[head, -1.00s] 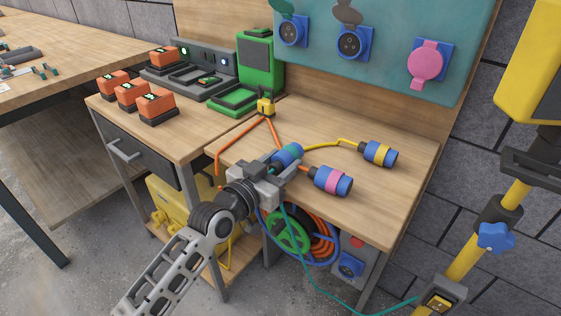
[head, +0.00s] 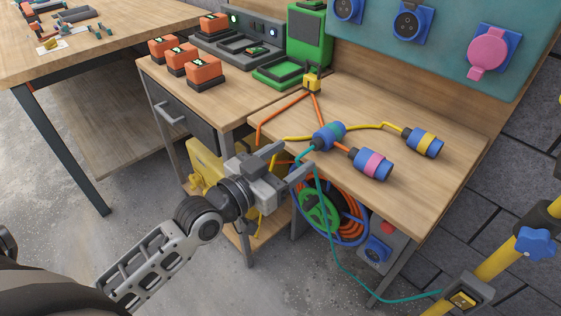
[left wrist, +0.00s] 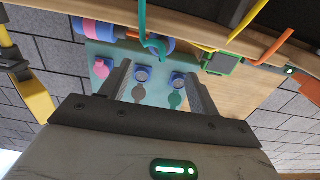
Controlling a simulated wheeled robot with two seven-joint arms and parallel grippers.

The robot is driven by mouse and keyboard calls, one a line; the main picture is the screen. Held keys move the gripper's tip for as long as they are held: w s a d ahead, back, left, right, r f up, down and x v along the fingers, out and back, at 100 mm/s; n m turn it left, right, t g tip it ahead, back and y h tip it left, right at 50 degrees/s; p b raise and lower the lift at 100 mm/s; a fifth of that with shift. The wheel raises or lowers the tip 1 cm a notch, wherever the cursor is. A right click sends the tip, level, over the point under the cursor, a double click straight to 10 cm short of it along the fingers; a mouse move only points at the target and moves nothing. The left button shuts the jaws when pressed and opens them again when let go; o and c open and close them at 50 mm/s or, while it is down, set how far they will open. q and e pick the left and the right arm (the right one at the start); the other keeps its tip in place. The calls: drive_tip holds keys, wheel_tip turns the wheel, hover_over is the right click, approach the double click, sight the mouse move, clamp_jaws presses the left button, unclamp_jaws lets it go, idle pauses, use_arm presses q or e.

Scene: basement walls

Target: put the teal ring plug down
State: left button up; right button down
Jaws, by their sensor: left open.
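The teal ring plug (head: 328,136), blue with a teal band, lies on the right wooden bench top (head: 440,185) near its front edge. Its teal cable hangs over that edge. My left gripper (head: 289,160) is open and empty, just in front of the edge, apart from the plug. In the left wrist view, the open fingers (left wrist: 160,88) have nothing between them, and the blue plug body (left wrist: 158,46) with a teal cable shows beyond them. My right gripper is not in view.
A pink-banded plug (head: 371,163) and a yellow-banded plug (head: 423,142) lie to the right. A yellow clip (head: 312,82) holds orange cables behind. A cable reel (head: 322,205) sits below the bench. Blue and pink sockets (head: 410,22) line the teal panel. The bench's right end is clear.

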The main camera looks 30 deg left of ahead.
use_arm(q)
drive_tip(key=s+d+f+n+g+y+p, duration=0.1)
drive_tip(key=s+d+f+g+p, duration=0.1)
drive_tip(key=s+f, duration=0.3)
drive_tip(key=s+d+f+g+y+p, duration=0.1)
drive_tip(key=s+d+f+g+p, duration=0.2)
drive_tip(key=s, duration=0.6)
wheel_tip(320, 180, down, 2)
drive_tip(key=shift+s+n+g+y+p, duration=0.15)
drive_tip(key=shift+n+g+y+p, duration=0.2)
drive_tip(key=shift+g+p, duration=0.4)
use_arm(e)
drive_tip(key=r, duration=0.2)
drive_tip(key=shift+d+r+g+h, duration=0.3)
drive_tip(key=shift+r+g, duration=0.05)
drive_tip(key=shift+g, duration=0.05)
